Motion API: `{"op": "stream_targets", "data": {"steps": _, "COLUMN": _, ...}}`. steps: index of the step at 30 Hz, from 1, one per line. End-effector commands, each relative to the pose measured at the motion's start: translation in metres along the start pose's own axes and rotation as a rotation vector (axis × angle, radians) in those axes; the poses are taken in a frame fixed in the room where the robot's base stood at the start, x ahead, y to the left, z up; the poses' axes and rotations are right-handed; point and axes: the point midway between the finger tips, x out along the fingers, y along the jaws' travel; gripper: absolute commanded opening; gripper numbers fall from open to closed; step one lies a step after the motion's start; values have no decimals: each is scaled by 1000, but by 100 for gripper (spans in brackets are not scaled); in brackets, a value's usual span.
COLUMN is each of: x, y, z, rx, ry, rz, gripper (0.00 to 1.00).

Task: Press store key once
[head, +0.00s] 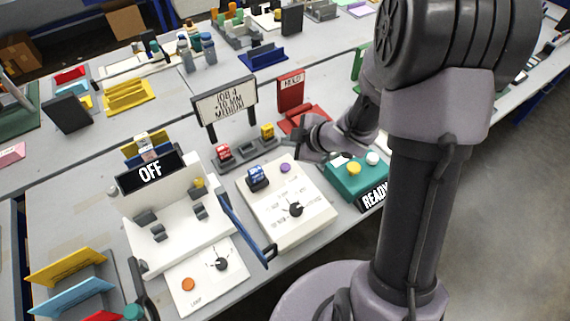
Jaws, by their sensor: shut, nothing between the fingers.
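No label reading "store" is legible, so I cannot tell which key is the store key. A cream panel (312,226) in the middle has a purple button (285,167), a blue block (257,177) and a black dial (294,209). To its right a green box (343,183) has a yellow button (354,168) and a white button (372,158), with a black display reading READY (375,196) at its front. My gripper (302,146) is shut and empty, just behind the cream panel's far right corner and left of the green box. Its fingertips are small and partly unclear.
A sign reading JOB 4 +10 MM MEDIUM (226,104) stands behind the panel. A red HOLD stand (291,92) is behind my gripper. My arm hides much of the right side.

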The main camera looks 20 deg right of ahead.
Motion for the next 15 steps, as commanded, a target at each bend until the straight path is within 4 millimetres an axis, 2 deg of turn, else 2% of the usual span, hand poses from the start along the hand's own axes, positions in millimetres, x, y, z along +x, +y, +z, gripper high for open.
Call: {"op": "stream_targets", "data": {"steps": 15, "x": 48, "y": -35, "z": 35, "rx": 1, "ry": -1, "rz": 0, "gripper": 0}}
